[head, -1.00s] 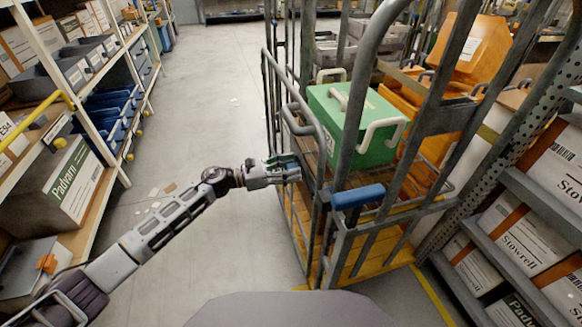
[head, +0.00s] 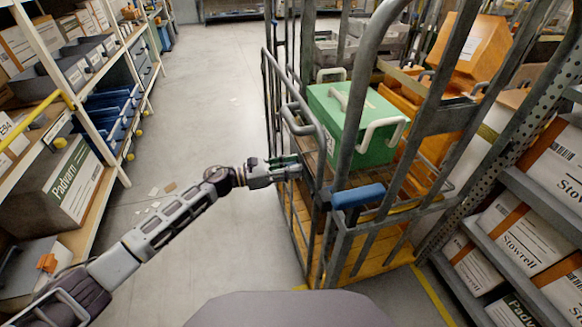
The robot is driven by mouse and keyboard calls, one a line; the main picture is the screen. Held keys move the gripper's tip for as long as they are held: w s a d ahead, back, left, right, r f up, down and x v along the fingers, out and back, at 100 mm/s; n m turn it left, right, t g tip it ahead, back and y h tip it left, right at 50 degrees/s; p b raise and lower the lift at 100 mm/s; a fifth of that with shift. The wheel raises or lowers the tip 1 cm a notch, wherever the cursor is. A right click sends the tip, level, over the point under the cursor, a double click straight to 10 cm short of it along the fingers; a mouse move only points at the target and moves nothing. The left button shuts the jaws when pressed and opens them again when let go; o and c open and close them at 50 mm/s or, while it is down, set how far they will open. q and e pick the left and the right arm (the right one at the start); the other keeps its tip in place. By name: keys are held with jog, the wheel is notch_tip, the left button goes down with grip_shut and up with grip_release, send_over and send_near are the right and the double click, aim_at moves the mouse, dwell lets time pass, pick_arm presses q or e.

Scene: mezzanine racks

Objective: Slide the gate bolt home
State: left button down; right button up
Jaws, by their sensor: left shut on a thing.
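The gate (head: 291,215) is a grey barred panel on the left side of a tall cage trolley. My left gripper (head: 292,170) reaches in from the left and is shut on a part of the gate near its upright bars. The fingers hide the held part, so I cannot tell exactly which piece it is. A blue-sleeved handle (head: 358,195) sits on the trolley front, right of the gripper and apart from it. I cannot make out the bolt clearly. My right gripper is not in view.
Racks with bins and cartons (head: 68,185) line the left, and carton shelves (head: 530,230) the right. The aisle floor (head: 205,90) left of the trolley is mostly clear.

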pick_arm(q)
jog(key=shift+s+d, duration=0.2)
jog(key=shift+s, duration=0.4)
jog(key=s, duration=0.1)
jog(key=s+d, duration=0.1)
jog(key=s, duration=0.1)
jog(key=shift+s+f+p, duration=0.1)
jog(key=shift+p, duration=0.3)
jog(key=c, duration=1.4)
grip_release()
jog(key=o, duration=0.3)
jog(key=shift+v, duration=6.05)
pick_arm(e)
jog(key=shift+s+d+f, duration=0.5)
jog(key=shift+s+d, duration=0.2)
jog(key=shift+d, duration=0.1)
